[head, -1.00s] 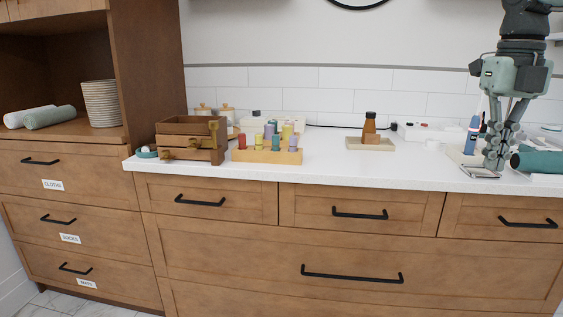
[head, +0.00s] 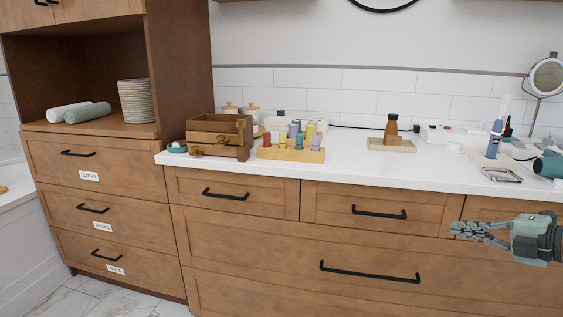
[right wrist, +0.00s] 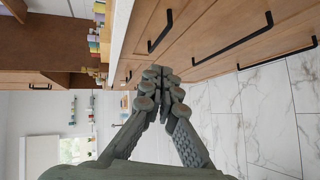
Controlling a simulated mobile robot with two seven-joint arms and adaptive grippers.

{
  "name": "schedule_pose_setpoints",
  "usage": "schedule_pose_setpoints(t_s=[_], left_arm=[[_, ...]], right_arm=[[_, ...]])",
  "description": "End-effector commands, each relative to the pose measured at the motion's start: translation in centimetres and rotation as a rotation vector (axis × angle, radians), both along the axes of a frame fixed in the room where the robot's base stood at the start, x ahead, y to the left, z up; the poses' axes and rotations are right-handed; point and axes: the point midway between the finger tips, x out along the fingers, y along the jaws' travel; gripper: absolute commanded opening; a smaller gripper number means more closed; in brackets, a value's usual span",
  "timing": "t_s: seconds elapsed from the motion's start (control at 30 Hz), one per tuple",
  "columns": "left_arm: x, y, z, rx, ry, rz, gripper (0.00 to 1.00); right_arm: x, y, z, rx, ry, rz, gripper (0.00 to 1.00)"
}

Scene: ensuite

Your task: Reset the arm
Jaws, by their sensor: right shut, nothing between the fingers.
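My right gripper (head: 480,229) is in front of the drawer fronts, below the counter's front edge, at the right of the head view. It points left and its fingers are shut with nothing between them. In the right wrist view the fingertips (right wrist: 162,84) meet, with drawer handles beyond them. My left gripper is not in view.
The white counter (head: 345,172) holds a wooden box (head: 218,140), a rack of coloured pegs (head: 290,154), a brown bottle on a tray (head: 391,131), a metal dish (head: 502,174) and an electric toothbrush (head: 494,140). Drawer handles (head: 378,212) stick out near my gripper.

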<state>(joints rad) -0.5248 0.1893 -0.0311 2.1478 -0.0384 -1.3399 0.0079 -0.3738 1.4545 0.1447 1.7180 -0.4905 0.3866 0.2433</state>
Motion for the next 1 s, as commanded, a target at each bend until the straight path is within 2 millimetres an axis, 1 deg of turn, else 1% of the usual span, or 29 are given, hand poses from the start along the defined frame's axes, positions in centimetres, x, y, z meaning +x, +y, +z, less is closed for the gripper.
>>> schedule_pose_setpoints(t_s=[0.03, 0.07, 0.17, 0.2, 0.23, 0.27, 0.3, 0.33, 0.37, 0.4, 0.47, 0.5, 0.57, 0.6, 0.67, 0.7, 0.8, 0.9, 1.0], left_arm=[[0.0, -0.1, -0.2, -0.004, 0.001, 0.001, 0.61], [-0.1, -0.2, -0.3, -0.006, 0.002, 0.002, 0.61], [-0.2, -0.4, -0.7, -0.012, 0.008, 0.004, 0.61], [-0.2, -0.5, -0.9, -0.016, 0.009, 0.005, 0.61], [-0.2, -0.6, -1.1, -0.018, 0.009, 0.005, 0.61], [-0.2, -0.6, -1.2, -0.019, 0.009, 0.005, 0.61], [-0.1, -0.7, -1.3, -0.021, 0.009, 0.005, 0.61], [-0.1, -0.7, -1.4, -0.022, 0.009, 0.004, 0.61], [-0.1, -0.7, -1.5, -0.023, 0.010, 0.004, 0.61], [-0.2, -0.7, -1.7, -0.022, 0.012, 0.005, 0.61], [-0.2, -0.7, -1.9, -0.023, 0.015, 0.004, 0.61], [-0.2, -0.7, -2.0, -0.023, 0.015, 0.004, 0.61], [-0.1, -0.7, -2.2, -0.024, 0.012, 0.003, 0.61], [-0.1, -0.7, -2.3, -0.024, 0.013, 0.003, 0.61], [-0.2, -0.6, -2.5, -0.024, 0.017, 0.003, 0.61], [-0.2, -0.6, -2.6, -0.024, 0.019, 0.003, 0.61], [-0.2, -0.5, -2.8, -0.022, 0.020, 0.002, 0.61], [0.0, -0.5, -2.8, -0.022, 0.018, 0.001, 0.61], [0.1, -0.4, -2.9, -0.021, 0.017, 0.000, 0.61]], right_arm=[[-0.2, -0.7, -2.3, 0.101, -0.014, -0.115, 0.00], [-0.4, -1.3, -3.5, 0.152, -0.018, -0.189, 0.00], [-1.7, -3.0, -8.6, 0.309, -0.004, -0.446, 0.00], [-2.6, -3.6, -10.9, 0.365, 0.018, -0.550, 0.00], [-3.5, -3.8, -12.8, 0.407, 0.039, -0.628, 0.00], [-4.4, -3.9, -14.7, 0.446, 0.067, -0.705, 0.00], [-5.9, -3.7, -17.3, 0.495, 0.110, -0.808, 0.00], [-7.1, -3.5, -19.2, 0.528, 0.146, -0.881, 0.00], [-8.4, -3.1, -21.1, 0.557, 0.184, -0.948, 0.00], [-10.1, -2.3, -23.5, 0.592, 0.242, -1.034, 0.00], [-12.8, -0.6, -26.8, 0.638, 0.334, -1.152, 0.00], [-14.6, 0.8, -28.7, 0.664, 0.400, -1.221, 0.00], [-17.4, 3.3, -31.4, 0.697, 0.506, -1.316, 0.00], [-19.1, 5.0, -32.8, 0.713, 0.575, -1.370, 0.00], [-21.5, 7.7, -34.5, 0.734, 0.676, -1.436, 0.00], [-22.9, 9.4, -35.3, 0.743, 0.738, -1.470, 0.00], [-25.6, 12.9, -36.5, 0.757, 0.865, -1.530, 0.00], [-27.2, 15.1, -37.1, 0.762, 0.945, -1.562, 0.00], [-27.8, 15.9, -37.3, 0.762, 0.977, -1.572, 0.00]])
